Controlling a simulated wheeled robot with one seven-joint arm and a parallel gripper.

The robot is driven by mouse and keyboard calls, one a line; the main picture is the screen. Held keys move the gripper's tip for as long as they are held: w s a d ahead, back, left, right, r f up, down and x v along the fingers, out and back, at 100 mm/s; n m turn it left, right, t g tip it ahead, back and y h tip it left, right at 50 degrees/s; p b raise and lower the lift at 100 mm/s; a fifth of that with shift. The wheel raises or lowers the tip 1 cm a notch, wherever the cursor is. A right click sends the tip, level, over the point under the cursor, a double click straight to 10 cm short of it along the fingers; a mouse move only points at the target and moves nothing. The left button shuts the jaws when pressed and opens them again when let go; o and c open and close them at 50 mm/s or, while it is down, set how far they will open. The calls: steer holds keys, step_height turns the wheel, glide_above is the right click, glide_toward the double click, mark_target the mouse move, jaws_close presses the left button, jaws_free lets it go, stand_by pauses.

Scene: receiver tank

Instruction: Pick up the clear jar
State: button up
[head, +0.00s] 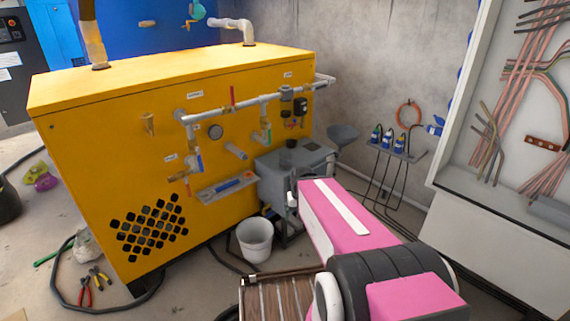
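I cannot make out the clear jar with certainty. A pale, whitish, partly see-through object (87,246) is on the floor at the left, beside the yellow cabinet's lower corner; its shape is too unclear to name it. A small dark cup-like item (291,143) stands on the grey bench and does not look clear. My pink arm reaches from the lower right toward the bench. At its far end only a small pale piece of my gripper (292,199) seems to show. The fingers are hidden by the arm, so their opening and anything between them cannot be seen.
A large yellow cabinet (90,150) with pipes and valves fills the left and middle. A grey bench (290,165) adjoins it, with a white bucket (255,239) in front. Pliers (86,291) and a black hose lie on the floor. Several bottles (388,138) stand on a rack.

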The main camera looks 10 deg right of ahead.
steer(key=w+a+f+m+t+y, duration=0.2)
steer(key=w+a+m+y, duration=0.2)
steer(key=w+m+y, duration=0.3)
steer(key=m+t+y, duration=0.2)
steer(key=m+t, duration=1.1)
steer(key=m, duration=0.9)
glide_toward(289, 162)
steer(key=x, duration=1.3)
steer(key=shift+w+f, duration=0.1)
steer(key=shift+w, duration=0.05)
steer(key=c, duration=1)
